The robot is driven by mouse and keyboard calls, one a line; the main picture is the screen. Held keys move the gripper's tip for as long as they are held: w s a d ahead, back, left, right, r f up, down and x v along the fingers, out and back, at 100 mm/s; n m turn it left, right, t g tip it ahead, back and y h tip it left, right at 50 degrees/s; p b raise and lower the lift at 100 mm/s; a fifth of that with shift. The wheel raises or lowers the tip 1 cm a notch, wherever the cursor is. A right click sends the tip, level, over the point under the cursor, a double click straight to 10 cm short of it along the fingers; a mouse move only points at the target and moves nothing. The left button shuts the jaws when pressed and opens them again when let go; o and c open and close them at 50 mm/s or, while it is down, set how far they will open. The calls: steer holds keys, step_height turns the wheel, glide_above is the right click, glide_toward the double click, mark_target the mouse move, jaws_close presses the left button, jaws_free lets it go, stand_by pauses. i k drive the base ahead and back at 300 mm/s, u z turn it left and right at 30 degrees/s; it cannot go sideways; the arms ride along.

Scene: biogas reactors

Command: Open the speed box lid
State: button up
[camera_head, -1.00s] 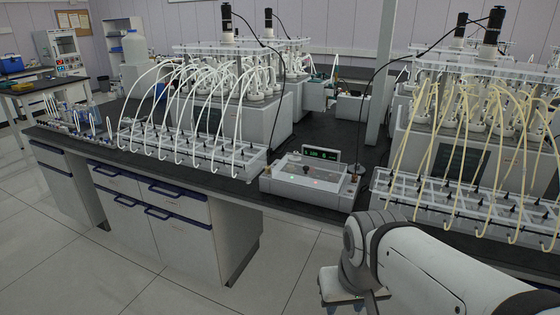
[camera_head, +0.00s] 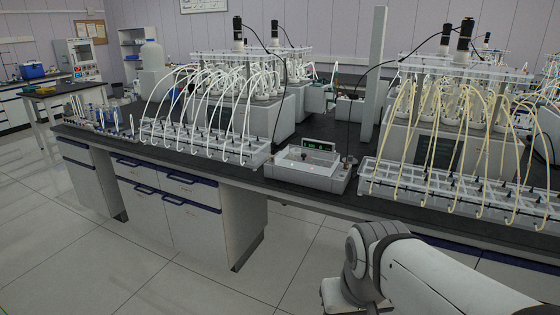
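The speed box (camera_head: 308,181) is a low grey-white box on the dark bench top, near the front edge in the middle of the head view. Its top has a pale rim and a small dark knob. A small panel with a green display (camera_head: 319,146) stands at its back. The lid looks closed, though its clear parts are hard to make out. My arm reaches in from the lower right, in front of and below the box. Its end runs out of the bottom of the frame, so my gripper's fingers do not show. Nothing of mine touches the box.
A white rack with curved white tubes (camera_head: 205,140) stands left of the box. A rack with yellowish tubes (camera_head: 460,187) stands to its right. Reactor units and a grey post (camera_head: 373,75) are behind. Floor in front of the bench (camera_head: 170,265) is clear.

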mark_target(279, 160)
steer(key=z, duration=0.25)
steer(key=i, duration=0.65)
steer(key=u, duration=0.15)
steer(key=k, duration=0.6)
steer(key=u, duration=0.5)
steer(key=i, duration=1.7)
steer(key=z, duration=0.3)
